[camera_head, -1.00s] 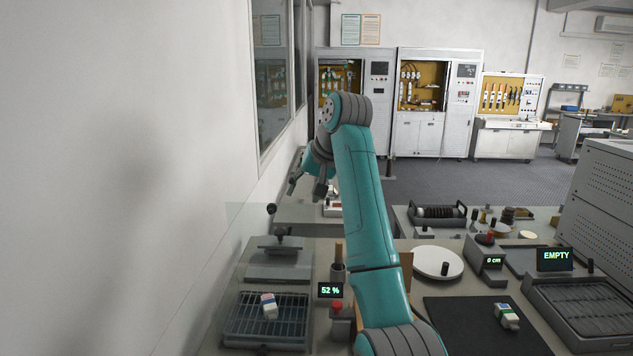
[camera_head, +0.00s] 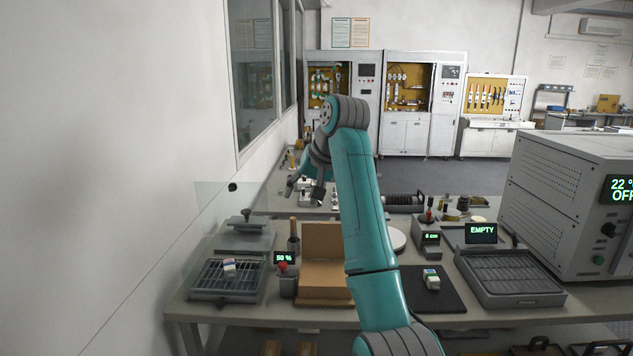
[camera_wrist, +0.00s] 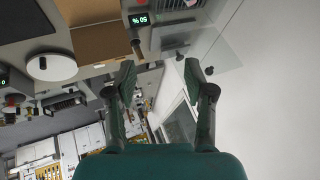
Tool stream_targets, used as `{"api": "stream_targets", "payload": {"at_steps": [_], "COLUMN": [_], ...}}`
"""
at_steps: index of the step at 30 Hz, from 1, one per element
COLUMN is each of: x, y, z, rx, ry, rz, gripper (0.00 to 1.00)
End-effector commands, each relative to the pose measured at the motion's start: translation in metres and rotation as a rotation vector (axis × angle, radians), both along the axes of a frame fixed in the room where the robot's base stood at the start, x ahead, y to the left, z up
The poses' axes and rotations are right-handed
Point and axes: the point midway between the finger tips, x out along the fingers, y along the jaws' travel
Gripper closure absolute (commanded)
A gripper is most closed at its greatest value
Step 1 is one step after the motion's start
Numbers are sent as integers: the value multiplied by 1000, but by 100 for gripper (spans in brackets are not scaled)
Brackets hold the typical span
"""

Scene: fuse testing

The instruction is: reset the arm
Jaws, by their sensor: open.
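My gripper (camera_head: 305,188) is at the end of my raised teal arm, above the back left part of the bench in the head view. In the wrist view my gripper (camera_wrist: 160,84) shows its two fingers spread apart with nothing between them. The arm stands up from the bottom middle of the head view and bends over to the left at the top. It hides part of the bench behind it.
The bench (camera_head: 330,313) holds a wire rack (camera_head: 212,283) with a small white block, an open cardboard box (camera_head: 322,274), a black mat (camera_head: 450,298) with another block, a grey tray (camera_head: 515,275) and a big grey instrument (camera_head: 570,205). A wall stands close at left.

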Motion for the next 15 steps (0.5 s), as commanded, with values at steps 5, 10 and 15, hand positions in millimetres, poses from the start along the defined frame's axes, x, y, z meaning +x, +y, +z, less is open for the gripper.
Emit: {"api": "stream_targets", "payload": {"at_steps": [5,10,15], "x": [3,6,9], "y": [-2,-4,-9], "z": [-22,-46,-80], "rx": [3,7,10], "ry": [-7,-20,-35], "rz": [-8,-17,-31], "gripper": [46,46,46]}}
